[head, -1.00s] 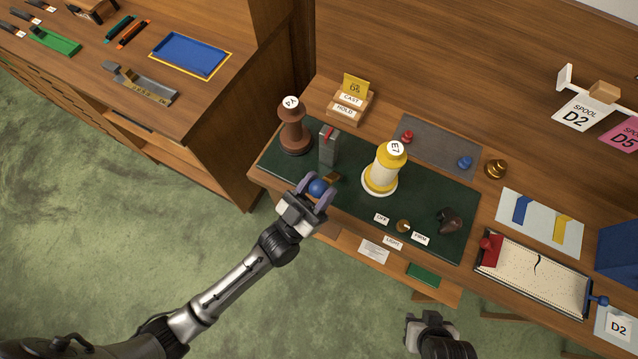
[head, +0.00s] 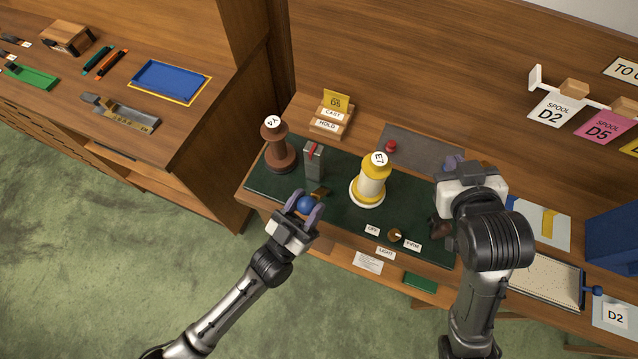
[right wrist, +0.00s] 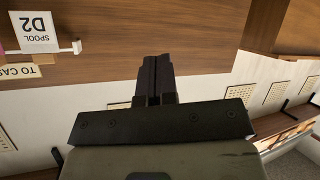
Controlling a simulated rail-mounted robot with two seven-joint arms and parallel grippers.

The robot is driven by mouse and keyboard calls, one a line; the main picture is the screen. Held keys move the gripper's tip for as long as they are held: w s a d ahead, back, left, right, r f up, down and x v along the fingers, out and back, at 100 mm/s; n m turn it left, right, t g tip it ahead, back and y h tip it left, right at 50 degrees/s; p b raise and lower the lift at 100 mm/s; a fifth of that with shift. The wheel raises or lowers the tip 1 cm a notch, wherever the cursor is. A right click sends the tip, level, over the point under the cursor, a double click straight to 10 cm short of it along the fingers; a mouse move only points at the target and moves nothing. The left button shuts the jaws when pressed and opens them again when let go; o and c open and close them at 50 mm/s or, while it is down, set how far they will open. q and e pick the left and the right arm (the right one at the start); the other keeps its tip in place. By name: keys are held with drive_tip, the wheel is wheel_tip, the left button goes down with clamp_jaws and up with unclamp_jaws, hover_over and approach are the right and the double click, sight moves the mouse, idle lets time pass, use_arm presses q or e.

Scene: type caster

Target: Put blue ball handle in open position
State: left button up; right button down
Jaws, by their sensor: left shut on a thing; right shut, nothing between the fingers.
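The blue ball handle (head: 305,203) is at the front left of the dark green mat, beside a small brass piece (head: 320,191). My left gripper (head: 306,207) is shut on the blue ball, with one finger on each side of it. My right gripper (head: 462,166) is over the right part of the desk, in front of the grey pad's right end. In the right wrist view its fingers (right wrist: 156,80) are shut together with nothing between them.
On the green mat (head: 335,210) stand a brown spool (head: 278,150), a grey metal post (head: 314,162) and a yellow-white spool (head: 371,180). A brass knob (head: 396,235) sits between labels. The grey pad (head: 420,150) lies behind. A blue box (head: 612,238) is far right.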

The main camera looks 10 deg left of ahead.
drive_tip(key=w+a+r+n+g+y, duration=0.1)
drive_tip(key=w+a+r+n+y, duration=0.45)
drive_tip(key=a+r, duration=0.7)
drive_tip(key=s+a+f+n+g, duration=0.1)
drive_tip(key=s+a+f+g, duration=0.2)
drive_tip(key=f, duration=0.4)
drive_tip(key=s+a+f+n+g+h, duration=0.1)
drive_tip(key=s+a+f+n+g, duration=0.1)
drive_tip(key=f+g, duration=0.4)
drive_tip(key=s+a+f+n+g, duration=0.2)
drive_tip(key=s+a+f+g, duration=0.2)
drive_tip(key=f, duration=0.5)
drive_tip(key=shift+a+f+g, duration=0.25)
drive_tip(key=shift+a+g, duration=0.45)
drive_tip(key=shift+a, duration=0.05)
drive_tip(key=shift+s+h, duration=0.1)
drive_tip(key=shift+h, duration=0.15)
